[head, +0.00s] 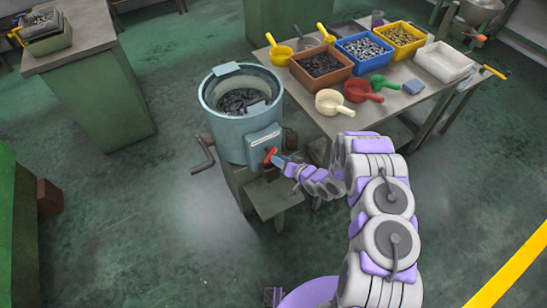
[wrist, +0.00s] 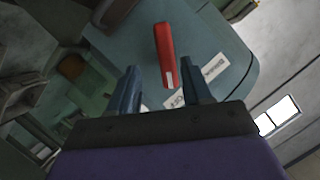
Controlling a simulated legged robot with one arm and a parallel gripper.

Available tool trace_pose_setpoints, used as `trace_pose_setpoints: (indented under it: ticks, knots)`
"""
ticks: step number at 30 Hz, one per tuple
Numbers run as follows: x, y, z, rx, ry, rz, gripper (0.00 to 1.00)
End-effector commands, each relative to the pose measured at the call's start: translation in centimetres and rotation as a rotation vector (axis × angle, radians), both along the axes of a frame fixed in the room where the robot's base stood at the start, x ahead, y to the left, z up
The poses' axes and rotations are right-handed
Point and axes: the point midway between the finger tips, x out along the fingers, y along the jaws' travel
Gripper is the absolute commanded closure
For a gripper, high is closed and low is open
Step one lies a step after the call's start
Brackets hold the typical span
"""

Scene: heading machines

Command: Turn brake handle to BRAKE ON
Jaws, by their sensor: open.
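The brake handle (wrist: 164,52) is a red bar on the front of a round blue-grey machine (head: 230,130). In the wrist view it stands just beyond my fingertips, roughly in line with the gap between them. My gripper (wrist: 156,82) is open, one finger on each side of that gap, and nothing is in it. In the head view the red handle (head: 270,154) shows right at the tip of my gripper (head: 279,160). I cannot tell whether the fingers touch the handle.
A crank (head: 203,158) sticks out at the machine's left. Dark parts (head: 240,100) lie in its bowl. A table (head: 400,100) at right holds bins of parts and several scoops. A green cabinet (head: 95,95) stands at left. Floor between is clear.

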Motion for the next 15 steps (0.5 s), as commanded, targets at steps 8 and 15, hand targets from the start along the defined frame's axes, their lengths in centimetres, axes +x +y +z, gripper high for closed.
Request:
trace_pose_setpoints:
  ticks: [8, 15]
  knots:
    - [2.4, 3.1, -1.4, -0.002, 0.0, 0.003, 0.51]
    - [3.1, 3.0, -1.3, 0.007, -0.001, -0.001, 0.51]
